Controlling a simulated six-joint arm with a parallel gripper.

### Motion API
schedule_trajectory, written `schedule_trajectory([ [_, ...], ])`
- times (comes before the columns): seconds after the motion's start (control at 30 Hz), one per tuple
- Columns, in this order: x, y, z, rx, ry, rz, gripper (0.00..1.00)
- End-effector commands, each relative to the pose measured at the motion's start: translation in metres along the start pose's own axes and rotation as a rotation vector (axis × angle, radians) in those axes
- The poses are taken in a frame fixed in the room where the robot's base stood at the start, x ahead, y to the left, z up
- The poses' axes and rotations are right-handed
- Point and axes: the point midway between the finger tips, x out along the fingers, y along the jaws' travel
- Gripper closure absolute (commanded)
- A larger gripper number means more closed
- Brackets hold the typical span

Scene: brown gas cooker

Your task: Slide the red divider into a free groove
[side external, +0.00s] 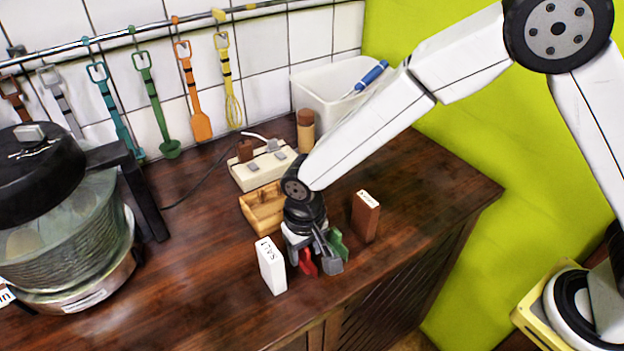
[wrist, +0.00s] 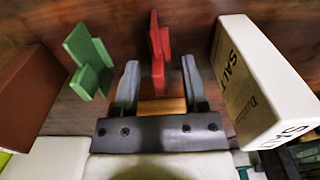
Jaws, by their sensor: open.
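The red divider (side external: 308,263) is on the counter by my gripper, partly covered by the fingers in the side view. In the wrist view the red divider (wrist: 159,50) shows between my two fingertips, with a gap on each side. My gripper (wrist: 161,65) is open and holds nothing; it also shows low over the counter in the side view (side external: 314,258). A green divider (wrist: 90,62) stands to the left of the fingers in the wrist view. The wooden box (side external: 258,214) is behind my gripper, partly hidden by my wrist; its grooves cannot be made out.
A white salt box (side external: 271,266) stands close to the left of my gripper, and a brown box (side external: 366,216) to the right. A power strip (side external: 263,169) and brown-topped jar (side external: 306,131) stand behind. A large glass-bowl cooker (side external: 65,230) is at left.

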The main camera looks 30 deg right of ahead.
Motion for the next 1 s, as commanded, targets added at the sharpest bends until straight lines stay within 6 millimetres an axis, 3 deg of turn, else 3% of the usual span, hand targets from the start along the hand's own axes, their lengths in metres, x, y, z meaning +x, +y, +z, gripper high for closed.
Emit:
schedule_trajectory([
  [0.33, -0.0004, 0.0000, 0.0000, 0.000, 0.000, 0.000, 0.47],
  [0.5, -0.0004, 0.0000, 0.0000, 0.000, 0.000, 0.000, 1.00],
  [1.0, -0.0032, 0.0000, -0.0002, 0.000, 0.000, 0.000, 1.00],
])
